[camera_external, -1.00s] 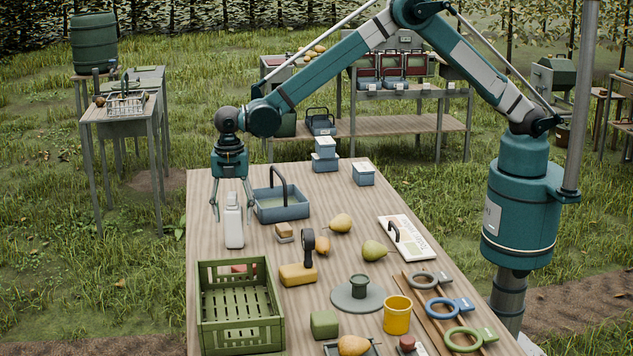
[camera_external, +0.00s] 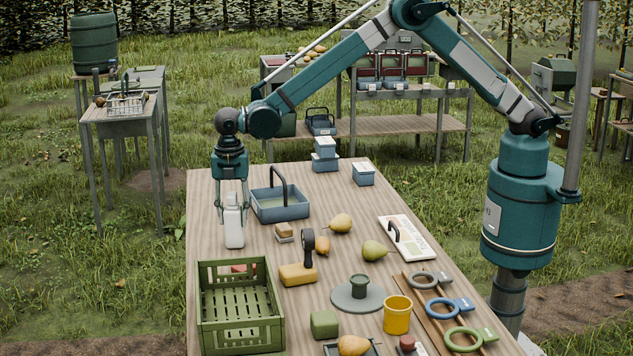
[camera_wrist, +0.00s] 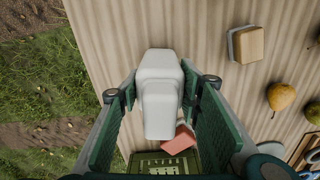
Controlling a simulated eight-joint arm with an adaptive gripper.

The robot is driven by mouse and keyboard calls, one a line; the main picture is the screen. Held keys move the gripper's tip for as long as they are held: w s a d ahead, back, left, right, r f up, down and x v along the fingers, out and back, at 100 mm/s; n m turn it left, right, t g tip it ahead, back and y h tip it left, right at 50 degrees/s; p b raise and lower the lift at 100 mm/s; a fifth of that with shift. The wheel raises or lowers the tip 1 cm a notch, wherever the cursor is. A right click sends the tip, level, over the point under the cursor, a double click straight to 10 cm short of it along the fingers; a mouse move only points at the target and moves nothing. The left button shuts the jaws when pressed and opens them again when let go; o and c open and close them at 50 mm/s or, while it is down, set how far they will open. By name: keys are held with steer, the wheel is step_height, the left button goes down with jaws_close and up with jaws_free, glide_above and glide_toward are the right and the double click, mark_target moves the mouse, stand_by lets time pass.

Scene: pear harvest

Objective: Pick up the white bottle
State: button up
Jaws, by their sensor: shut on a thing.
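The white bottle (camera_external: 234,230) stands upright on the wooden table near its left edge, behind the green crate. My gripper (camera_external: 232,206) comes down from above with its fingers on either side of the bottle's upper part, shut on it. In the wrist view the bottle (camera_wrist: 160,90) lies between the two green finger pads of my gripper (camera_wrist: 160,115). I see no clear gap between the bottle's base and the table.
A blue handled tray (camera_external: 282,211) stands close to the right of the bottle. The green crate (camera_external: 240,330) is in front of it. A brush-like block (camera_external: 284,233), pears (camera_external: 341,223) and a yellow-based tool (camera_external: 298,274) lie further right.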

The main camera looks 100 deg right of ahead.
mark_target(232, 194)
steer(key=shift+r, duration=0.1)
steer(key=shift+r, duration=4.95)
steer(key=shift+a, duration=0.1)
